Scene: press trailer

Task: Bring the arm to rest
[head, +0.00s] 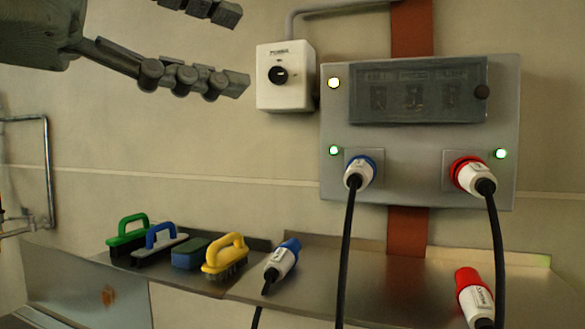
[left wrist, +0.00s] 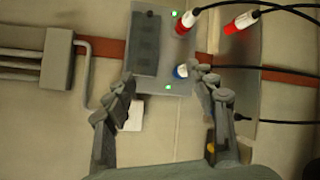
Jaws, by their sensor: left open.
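My left gripper (head: 238,50) is at the upper left of the head view, its two fingers spread apart with nothing between them. The left wrist view shows the same open fingers (left wrist: 165,82) in front of the wall panel, with no object held. In the head view the gripper is left of the white switch box (head: 285,92), which has a black rotary knob. I cannot tell the exact distance from the fingers to the wall. My right gripper is in neither view.
A grey wall panel (head: 420,185) has blue (head: 359,172) and red (head: 470,176) plugs connected, their black cables hanging down. Below, a metal shelf (head: 395,285) holds a loose blue plug (head: 281,262), a loose red plug (head: 475,292) and several brushes, including a yellow one (head: 224,258).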

